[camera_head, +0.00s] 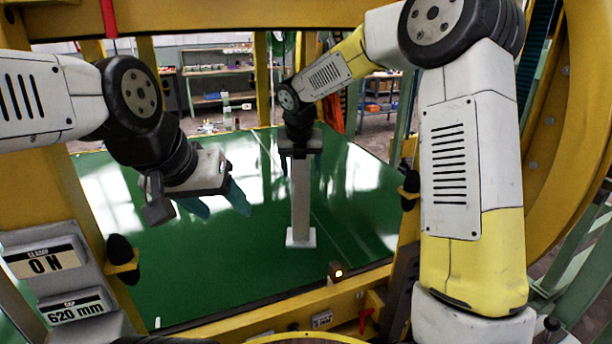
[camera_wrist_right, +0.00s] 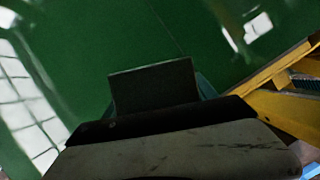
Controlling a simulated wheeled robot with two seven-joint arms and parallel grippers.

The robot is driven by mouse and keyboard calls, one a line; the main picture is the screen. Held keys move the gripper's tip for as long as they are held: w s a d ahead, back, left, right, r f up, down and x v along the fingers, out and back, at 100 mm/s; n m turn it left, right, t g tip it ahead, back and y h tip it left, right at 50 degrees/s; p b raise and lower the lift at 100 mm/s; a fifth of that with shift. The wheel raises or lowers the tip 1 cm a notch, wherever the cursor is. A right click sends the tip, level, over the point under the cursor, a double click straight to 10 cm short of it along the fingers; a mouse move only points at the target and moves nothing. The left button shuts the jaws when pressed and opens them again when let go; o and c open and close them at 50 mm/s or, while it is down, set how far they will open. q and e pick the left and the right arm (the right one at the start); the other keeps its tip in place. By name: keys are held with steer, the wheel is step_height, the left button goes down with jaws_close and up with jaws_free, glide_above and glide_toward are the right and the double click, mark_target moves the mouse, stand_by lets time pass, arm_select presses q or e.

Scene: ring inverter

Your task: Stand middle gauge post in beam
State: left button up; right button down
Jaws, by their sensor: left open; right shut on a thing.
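The gauge post (camera_head: 300,205) is a pale grey upright column with a square foot, over the middle of the green floor panel (camera_head: 200,285). My right gripper (camera_head: 300,156) is above it, shut on its upper part. The post looks upright; whether its foot touches the panel I cannot tell. In the right wrist view a dark grey flat piece (camera_wrist_right: 153,88) shows at the gripper, probably the post's top. My left gripper (camera_head: 215,204) is open and empty, left of the post and apart from it, with teal fingers. I cannot make out a beam of light.
Yellow frame members surround the panel. The panel around the post is clear.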

steer(key=shift+w+d+f, duration=0.3)
steer(key=shift+w+f, duration=0.05)
steer(key=shift+f, duration=0.25)
steer(key=shift+w+d+f, duration=0.25)
steer(key=shift+w+f, duration=0.1)
steer(key=shift+f, duration=0.25)
steer(key=shift+w+d+f, duration=0.3)
steer(key=shift+w+f, duration=0.05)
steer(key=shift+f, duration=0.4)
steer(key=shift+c, duration=1.4)
jaws_free()
